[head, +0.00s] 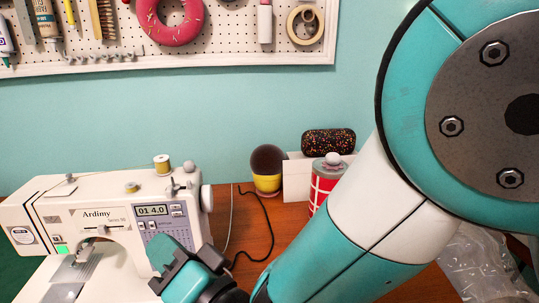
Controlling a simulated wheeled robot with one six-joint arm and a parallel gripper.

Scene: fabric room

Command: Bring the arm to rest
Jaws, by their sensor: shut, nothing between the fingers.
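My arm, teal and white, fills the right side of the head view and reaches down to the bottom middle. My gripper (176,264), teal and dark grey, is at the bottom edge in front of the right end of the sewing machine. It is shut and I see nothing held in it. Its lower part is cut off by the frame. I cannot tell whether it touches the machine.
A white sewing machine (98,216) stands on the wooden table (290,222) at left. Behind my arm are a red-and-white can (325,183), a dark ball-topped yellow object (267,170) and a patterned case (328,142). A black cable crosses the table. A pegboard (225,40) hangs above.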

